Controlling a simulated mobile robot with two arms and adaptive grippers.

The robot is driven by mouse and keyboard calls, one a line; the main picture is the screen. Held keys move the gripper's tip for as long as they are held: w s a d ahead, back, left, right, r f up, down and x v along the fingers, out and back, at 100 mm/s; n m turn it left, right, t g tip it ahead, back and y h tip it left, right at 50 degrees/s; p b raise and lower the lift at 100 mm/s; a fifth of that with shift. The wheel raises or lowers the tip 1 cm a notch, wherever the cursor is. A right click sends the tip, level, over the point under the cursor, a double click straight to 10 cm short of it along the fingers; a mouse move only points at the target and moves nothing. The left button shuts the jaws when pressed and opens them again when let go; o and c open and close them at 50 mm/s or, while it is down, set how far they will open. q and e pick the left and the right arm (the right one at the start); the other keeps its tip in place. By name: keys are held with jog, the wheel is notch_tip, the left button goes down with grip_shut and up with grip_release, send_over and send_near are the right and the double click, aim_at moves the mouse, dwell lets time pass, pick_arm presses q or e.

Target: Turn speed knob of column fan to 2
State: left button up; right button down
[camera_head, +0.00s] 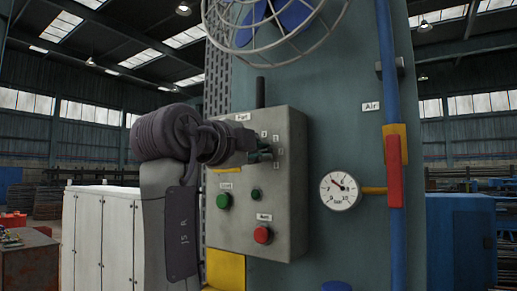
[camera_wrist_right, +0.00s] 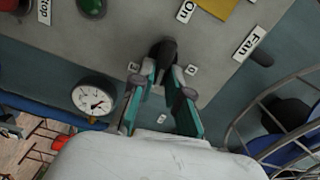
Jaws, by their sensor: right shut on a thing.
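The column fan's grey control box (camera_head: 290,195) is on the blue-green column, under the wire fan cage (camera_head: 280,40). My right gripper (camera_head: 264,153) is at the upper part of the box, below the "Fan" label (camera_head: 243,117). In the wrist view, my right gripper (camera_wrist_right: 163,70) has its two teal fingers shut on the black speed knob (camera_wrist_right: 163,50), one on each side. Small number plates (camera_wrist_right: 191,70) surround the knob; they also show in the head view (camera_head: 281,151). My left gripper is not in view.
Below the knob are a green button (camera_head: 223,201), a small green one (camera_head: 256,195) and a red button (camera_head: 263,235). A pressure gauge (camera_head: 339,191) and a blue air pipe (camera_head: 396,240) with a red handle (camera_head: 393,164) stand to the right.

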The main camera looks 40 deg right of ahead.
jog(key=shift+f+m, duration=0.1)
jog(key=shift+m, duration=0.8)
jog(key=c, duration=1.1)
grip_release()
jog(key=shift+c, duration=0.2)
jog(key=v, duration=1.2)
